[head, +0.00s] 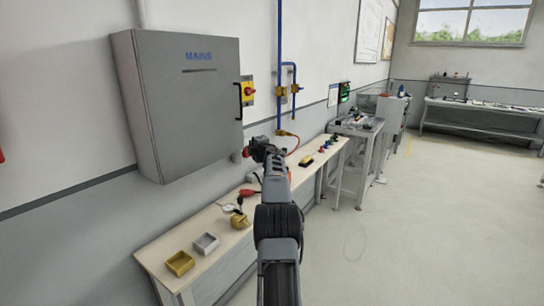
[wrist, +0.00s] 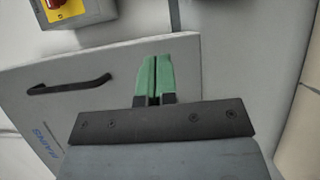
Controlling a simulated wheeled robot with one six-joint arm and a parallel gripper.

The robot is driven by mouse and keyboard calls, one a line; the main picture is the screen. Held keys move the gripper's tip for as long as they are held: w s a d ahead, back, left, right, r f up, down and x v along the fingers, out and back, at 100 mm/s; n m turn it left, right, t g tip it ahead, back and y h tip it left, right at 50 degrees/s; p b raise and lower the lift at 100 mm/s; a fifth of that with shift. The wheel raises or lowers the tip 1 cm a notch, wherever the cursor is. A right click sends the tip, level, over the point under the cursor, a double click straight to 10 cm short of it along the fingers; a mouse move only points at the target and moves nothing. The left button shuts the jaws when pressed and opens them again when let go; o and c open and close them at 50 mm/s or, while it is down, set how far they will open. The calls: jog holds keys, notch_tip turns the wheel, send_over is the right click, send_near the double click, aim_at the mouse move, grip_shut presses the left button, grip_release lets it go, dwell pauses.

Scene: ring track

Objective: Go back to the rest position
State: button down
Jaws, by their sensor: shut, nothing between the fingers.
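My arm reaches up and forward from the bottom of the head view, over the bench. In the wrist view my gripper (wrist: 154,78) shows as two green fingers pressed together, with nothing between them. Behind the fingers, the wrist view shows the grey cabinet door (wrist: 105,65) with its black handle (wrist: 68,86). In the head view the grey MAINS cabinet (head: 180,105) hangs on the wall, its door closed. My fingertips are hard to make out in the head view. I cannot tell how far they are from the cabinet.
A yellow box with a red switch (head: 248,91) is beside the cabinet. The bench (head: 160,250) carries a yellow bin (head: 179,263), a grey bin (head: 206,243) and small tools. A grey machine table (head: 358,128) stands beyond. The floor (head: 440,220) at right is clear.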

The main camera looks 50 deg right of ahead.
jog(key=s+d+b, duration=0.1)
jog(key=s, duration=0.7)
jog(key=shift+s+f+b, duration=0.25)
jog(key=shift+s+b, duration=0.05)
jog(key=shift+b, duration=0.1)
